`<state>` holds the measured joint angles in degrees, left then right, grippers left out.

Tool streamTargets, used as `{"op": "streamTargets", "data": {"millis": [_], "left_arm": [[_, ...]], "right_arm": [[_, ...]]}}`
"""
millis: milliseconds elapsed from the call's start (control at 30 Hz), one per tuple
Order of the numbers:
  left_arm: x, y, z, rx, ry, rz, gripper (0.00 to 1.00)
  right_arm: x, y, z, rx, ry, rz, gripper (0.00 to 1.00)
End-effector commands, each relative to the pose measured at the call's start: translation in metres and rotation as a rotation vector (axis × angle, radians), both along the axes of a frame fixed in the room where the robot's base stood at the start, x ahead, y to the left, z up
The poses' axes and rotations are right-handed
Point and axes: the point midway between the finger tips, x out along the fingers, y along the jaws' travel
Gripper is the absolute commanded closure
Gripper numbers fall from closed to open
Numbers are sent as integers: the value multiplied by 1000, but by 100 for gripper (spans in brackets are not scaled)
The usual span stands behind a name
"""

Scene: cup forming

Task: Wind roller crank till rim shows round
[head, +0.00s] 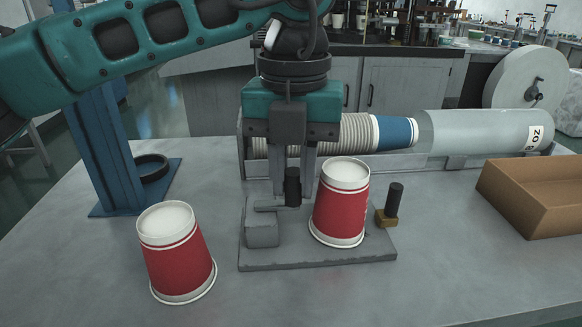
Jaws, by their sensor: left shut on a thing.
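The roller fixture is a grey plate (310,256) on the table, with a grey block (262,232) at its left. A red cup with white bands (340,205) stands upside down on the plate, its wide rim at the bottom. My left gripper (291,184) points down just left of this cup, shut on the black crank handle (293,192). The handle sits between the two fingers. A black knob on a brass block (390,208) stands right of the cup. The cup's rim is too small to judge all around, and its far side is hidden. My right gripper is out of view.
A second red cup (177,255) stands upside down at the front left. A blue post with a ring holder (150,170) is behind it. A stack of cups lies in a clear tube (470,130) at the back. An open cardboard box (540,195) is at the right. The front right table is clear.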

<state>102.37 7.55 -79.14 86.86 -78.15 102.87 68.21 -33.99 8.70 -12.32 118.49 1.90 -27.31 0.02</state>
Motion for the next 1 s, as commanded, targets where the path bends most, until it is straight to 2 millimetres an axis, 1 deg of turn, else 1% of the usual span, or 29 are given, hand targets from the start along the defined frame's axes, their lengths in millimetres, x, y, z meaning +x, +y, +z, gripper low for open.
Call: {"op": "streamTargets", "data": {"millis": [467, 1000], "left_arm": [[-18, 5, 0, -1, 0, -454, 100], [-33, 19, 0, -1, -1, -964, 100]], "right_arm": [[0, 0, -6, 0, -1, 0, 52], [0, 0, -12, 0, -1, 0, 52]]}}
